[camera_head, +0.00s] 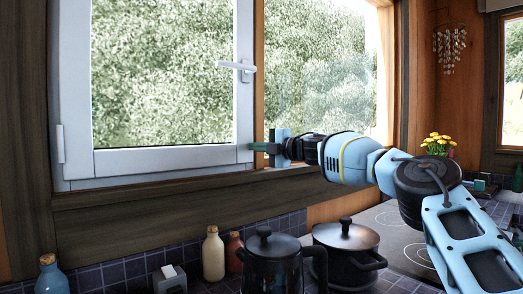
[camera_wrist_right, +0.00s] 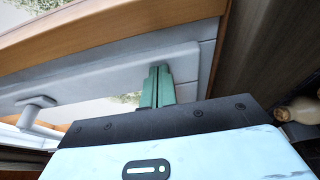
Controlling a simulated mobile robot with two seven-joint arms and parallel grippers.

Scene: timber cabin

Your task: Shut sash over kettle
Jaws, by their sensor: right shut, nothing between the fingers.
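The white-framed window sash (camera_head: 170,158) stands at the left of the head view, hinged on its left side, and looks nearly in line with its frame. I cannot tell whether a small gap is left. Its white handle (camera_head: 236,67) is on the right stile, lying level; it also shows in the wrist view (camera_wrist_right: 38,104). A black kettle (camera_head: 273,268) stands on the counter below, partly cut off by the picture edge. My right gripper (camera_head: 256,147) is shut and empty, its green fingertips (camera_wrist_right: 157,88) at the sash's lower right corner; contact is unclear. My left gripper is out of view.
A black lidded pot (camera_head: 345,250) stands right of the kettle, by the hob (camera_head: 405,240). A cream bottle (camera_head: 213,255), a red-brown bottle (camera_head: 234,250) and a blue bottle (camera_head: 52,275) stand along the counter. Yellow flowers (camera_head: 437,142) are behind my right arm.

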